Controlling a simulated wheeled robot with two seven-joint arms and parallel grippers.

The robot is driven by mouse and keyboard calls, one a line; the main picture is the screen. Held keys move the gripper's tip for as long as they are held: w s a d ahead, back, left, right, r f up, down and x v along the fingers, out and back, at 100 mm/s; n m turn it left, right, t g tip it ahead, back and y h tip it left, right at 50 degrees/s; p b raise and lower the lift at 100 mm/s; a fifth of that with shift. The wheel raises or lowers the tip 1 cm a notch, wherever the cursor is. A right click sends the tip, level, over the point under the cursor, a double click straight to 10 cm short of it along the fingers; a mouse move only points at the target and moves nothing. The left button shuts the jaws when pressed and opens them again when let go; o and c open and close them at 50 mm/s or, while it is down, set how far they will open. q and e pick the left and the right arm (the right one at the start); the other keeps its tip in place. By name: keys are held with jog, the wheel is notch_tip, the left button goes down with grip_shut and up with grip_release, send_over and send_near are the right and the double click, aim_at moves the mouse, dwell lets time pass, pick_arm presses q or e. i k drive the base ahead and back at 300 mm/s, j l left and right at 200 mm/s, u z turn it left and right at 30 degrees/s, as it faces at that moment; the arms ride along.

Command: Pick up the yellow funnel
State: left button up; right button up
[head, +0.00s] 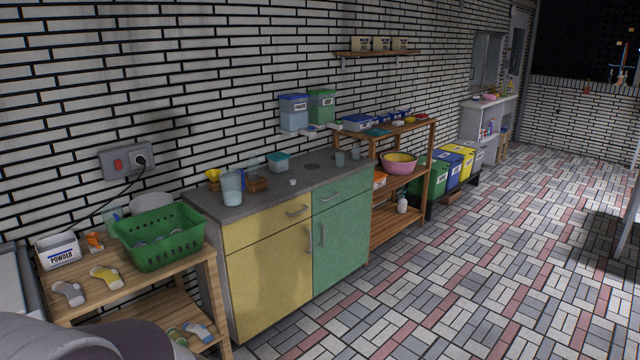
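A small yellow object (213,177), which looks like the yellow funnel, is at the back left end of the grey countertop (292,178). Neither of my grippers is in view.
The cabinet (266,275) stands under the countertop. A wooden shelf (402,232) stands beyond. The paved floor (480,270) at right is clear.

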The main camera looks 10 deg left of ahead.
aim_at(213, 175)
jog(key=i+u, duration=0.15)
jog(key=i, duration=0.65)
jog(key=i+u, duration=0.15)
jog(key=i, duration=0.65)
jog(key=i+l+u, duration=0.1)
jog(key=i, duration=0.7)
